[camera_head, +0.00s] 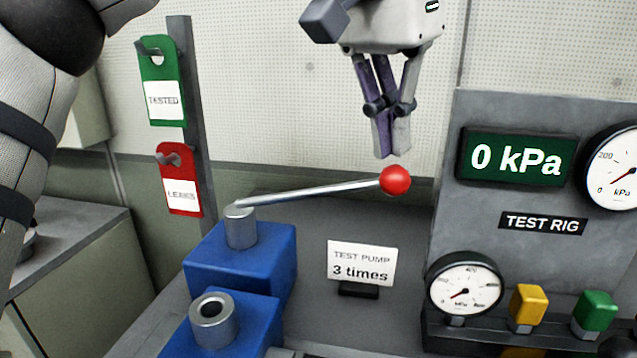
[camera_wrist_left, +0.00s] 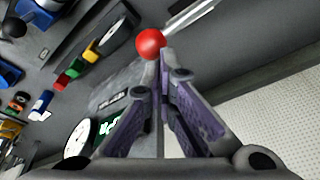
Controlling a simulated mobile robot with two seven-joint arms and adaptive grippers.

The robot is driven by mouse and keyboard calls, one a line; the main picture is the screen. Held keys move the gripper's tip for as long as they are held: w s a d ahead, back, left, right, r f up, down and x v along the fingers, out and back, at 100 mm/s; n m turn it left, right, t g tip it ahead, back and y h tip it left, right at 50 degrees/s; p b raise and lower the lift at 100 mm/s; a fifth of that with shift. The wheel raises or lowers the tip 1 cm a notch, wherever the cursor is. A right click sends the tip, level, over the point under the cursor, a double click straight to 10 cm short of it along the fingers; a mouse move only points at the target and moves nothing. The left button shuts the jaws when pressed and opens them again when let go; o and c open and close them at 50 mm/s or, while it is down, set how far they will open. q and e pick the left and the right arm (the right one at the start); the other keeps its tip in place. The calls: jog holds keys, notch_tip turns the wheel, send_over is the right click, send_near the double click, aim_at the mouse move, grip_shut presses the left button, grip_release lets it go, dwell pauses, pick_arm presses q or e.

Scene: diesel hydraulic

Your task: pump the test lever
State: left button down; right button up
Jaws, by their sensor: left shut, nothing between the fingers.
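The test lever (camera_head: 310,190) is a thin metal rod with a red ball knob (camera_head: 396,180). It rises slightly to the right from a metal post on a blue pump block (camera_head: 240,258). My left gripper (camera_head: 392,155) points down just above the red knob, with its fingers shut and empty. In the left wrist view the red knob (camera_wrist_left: 150,43) shows just beyond the fingertips (camera_wrist_left: 160,60); I cannot tell whether they touch. A white card (camera_head: 361,263) reading "TEST PUMP 3 times" stands beside the pump. The green display (camera_head: 515,159) reads 0 kPa. My right gripper is not in view.
The test rig panel (camera_head: 480,115) stands at the right with a large gauge (camera_head: 612,168), a small gauge (camera_head: 464,285), and yellow (camera_head: 527,304) and green (camera_head: 595,311) fittings. Green "TESTED" (camera_head: 162,85) and red "LEAKS" (camera_head: 179,180) tags hang on a post at the left.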

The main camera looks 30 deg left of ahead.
pick_arm(q)
jog(key=s+x, duration=0.2)
jog(key=x, duration=0.7)
jog(key=shift+a+f, duration=0.25)
jog(key=shift+a, duration=0.15)
dwell(3.8)
jog(key=shift+r, duration=0.1)
jog(key=v, duration=0.3)
jog(key=w+v, duration=0.1)
jog(key=v, duration=0.2)
jog(key=w+d+v, duration=0.1)
jog(key=v, duration=0.3)
jog(key=shift+w+r, duration=0.1)
jog(key=shift+r, duration=0.2)
dwell(2.6)
